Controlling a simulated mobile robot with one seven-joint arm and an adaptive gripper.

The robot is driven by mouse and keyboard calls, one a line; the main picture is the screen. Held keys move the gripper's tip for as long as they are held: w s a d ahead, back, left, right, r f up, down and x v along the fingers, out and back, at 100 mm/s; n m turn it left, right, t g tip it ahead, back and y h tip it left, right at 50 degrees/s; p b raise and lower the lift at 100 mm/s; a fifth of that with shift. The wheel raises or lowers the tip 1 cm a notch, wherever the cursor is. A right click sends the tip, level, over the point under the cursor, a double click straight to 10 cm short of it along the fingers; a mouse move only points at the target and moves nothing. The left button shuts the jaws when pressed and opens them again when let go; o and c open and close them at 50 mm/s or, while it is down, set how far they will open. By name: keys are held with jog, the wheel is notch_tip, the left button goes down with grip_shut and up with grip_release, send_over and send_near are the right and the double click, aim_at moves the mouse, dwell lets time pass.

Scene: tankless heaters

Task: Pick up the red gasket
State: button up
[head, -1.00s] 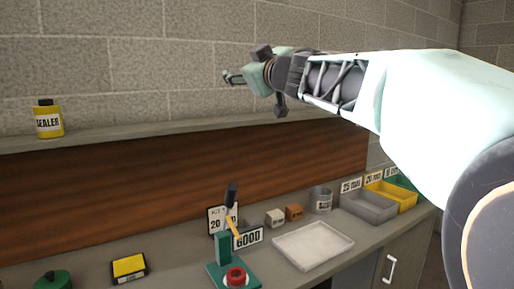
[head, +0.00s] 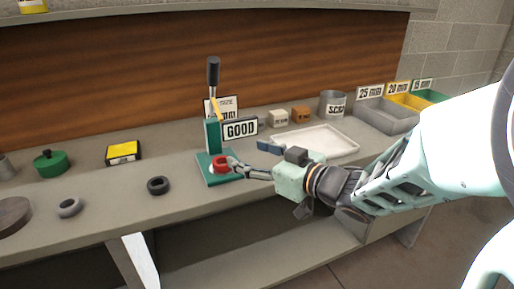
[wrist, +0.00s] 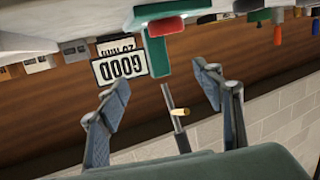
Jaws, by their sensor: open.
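The red gasket (head: 221,163) sits on the base of a green press (head: 213,140) with an upright black-handled lever. In the wrist view, which is upside down, the red gasket (wrist: 167,26) shows at the top on the green press (wrist: 157,55). My gripper (head: 247,155) is open and empty, just right of the press, with one fingertip appearing close to the gasket in the head view. In the wrist view my gripper (wrist: 160,92) has its fingers spread wide, and the gasket lies beyond the fingertips, not between them.
A GOOD sign (head: 240,129) stands behind the press. A white tray (head: 325,137) lies behind my gripper. A dark ring (head: 158,185), a grey ring (head: 69,207) and a yellow-black box (head: 123,151) sit to the left. Bins (head: 386,115) stand at the right.

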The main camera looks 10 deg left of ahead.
aim_at(223, 161)
jog(key=shift+s+f+g, duration=0.3)
jog(key=shift+s+f, duration=0.65)
jog(key=shift+f, duration=0.3)
jog(key=shift+a+f, duration=0.25)
jog(key=shift+a, duration=0.05)
jog(key=b+x, duration=0.1)
jog(key=x, duration=0.4)
jog(key=shift+w+a+b, duration=0.1)
jog(key=shift+b, duration=0.25)
jog(key=x, duration=0.1)
jog(key=b+x, duration=0.1)
jog(key=x, duration=0.2)
jog(key=shift+w+f+b, duration=0.15)
jog(key=shift+f+b, duration=0.15)
jog(key=shift+b, duration=0.05)
jog(key=shift+w+a, duration=0.2)
jog(key=shift+a, duration=0.1)
jog(key=c, duration=1.4)
jog(key=shift+r, duration=0.2)
